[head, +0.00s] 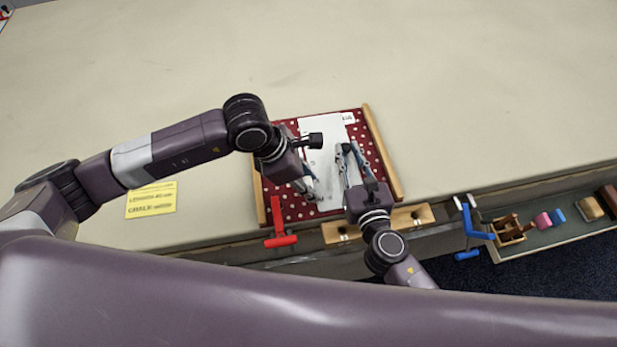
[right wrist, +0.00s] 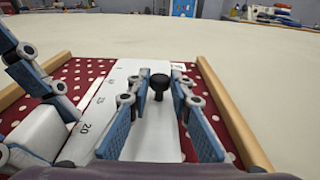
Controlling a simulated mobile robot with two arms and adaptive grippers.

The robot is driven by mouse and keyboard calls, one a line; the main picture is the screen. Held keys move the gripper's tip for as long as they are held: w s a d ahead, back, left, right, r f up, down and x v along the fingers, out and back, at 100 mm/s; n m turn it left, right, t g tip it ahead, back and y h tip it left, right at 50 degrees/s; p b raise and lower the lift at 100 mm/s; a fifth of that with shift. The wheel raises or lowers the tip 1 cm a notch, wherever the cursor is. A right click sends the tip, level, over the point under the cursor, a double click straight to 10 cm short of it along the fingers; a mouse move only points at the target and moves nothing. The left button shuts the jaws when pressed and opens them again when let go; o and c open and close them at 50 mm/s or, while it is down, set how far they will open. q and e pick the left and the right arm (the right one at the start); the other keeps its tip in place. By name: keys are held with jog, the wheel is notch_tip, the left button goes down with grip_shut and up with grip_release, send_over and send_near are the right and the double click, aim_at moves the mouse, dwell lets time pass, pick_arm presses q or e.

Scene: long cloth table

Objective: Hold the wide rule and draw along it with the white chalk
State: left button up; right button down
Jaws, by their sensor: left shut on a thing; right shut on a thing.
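The wide rule (right wrist: 103,103) is a white strip with black numbers, lying over the red, white-dotted surface of a board. A black knob (right wrist: 158,80) stands between my right gripper's blue pads. My right gripper (head: 343,152) is shut on this knob, over the white area. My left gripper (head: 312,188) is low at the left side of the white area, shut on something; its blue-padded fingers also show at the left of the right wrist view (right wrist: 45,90). The white chalk is not clearly seen; the left fingers hide what they hold. No drawn line can be made out.
The dotted board (head: 378,165) has wooden side rails. A red clamp (head: 280,240) and a blue clamp (head: 468,228) are at the table's front edge, with a wooden strip (head: 400,218) between. A yellow card (head: 151,199) lies left. A tray (head: 560,236) holds small items. The far table is clear.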

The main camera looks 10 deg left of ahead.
aim_at(318, 203)
pick_arm(q)
jog(key=shift+s+d+f, duration=0.1)
jog(key=shift+s+d, duration=0.05)
jog(key=shift+s, duration=0.5)
jog(key=shift+s, duration=0.1)
jog(key=shift+s+d, duration=0.3)
jog(key=shift+s, duration=0.55)
notch_tip(318, 203, up, 7)
jog(key=shift+w, duration=0.1)
dwell(0.3)
